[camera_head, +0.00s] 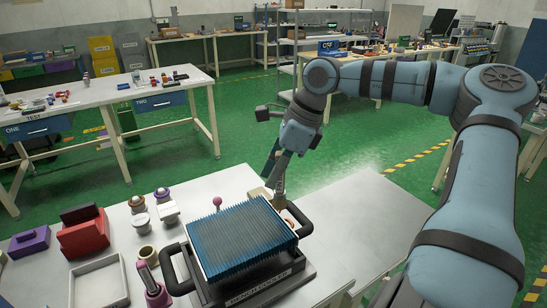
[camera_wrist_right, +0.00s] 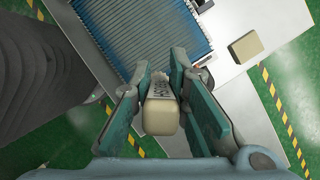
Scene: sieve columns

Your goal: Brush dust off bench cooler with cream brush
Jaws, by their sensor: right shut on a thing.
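The bench cooler (camera_head: 240,238) is a block of blue upright fins in a dark tray with a black handle at each side. Lettering on its front reads as bench cooler. It also shows at the top of the right wrist view (camera_wrist_right: 150,35). My right gripper (camera_head: 277,172) is over the cooler's far right edge, pointing down. My left gripper is not in view.
A second cream block (camera_wrist_right: 245,47) lies on the bench beside the cooler. Left of the cooler stand a pink-handled tool (camera_head: 152,284), a white tray (camera_head: 100,284), a red box (camera_head: 84,232) and several small pieces. The bench right of the cooler (camera_head: 365,225) is clear.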

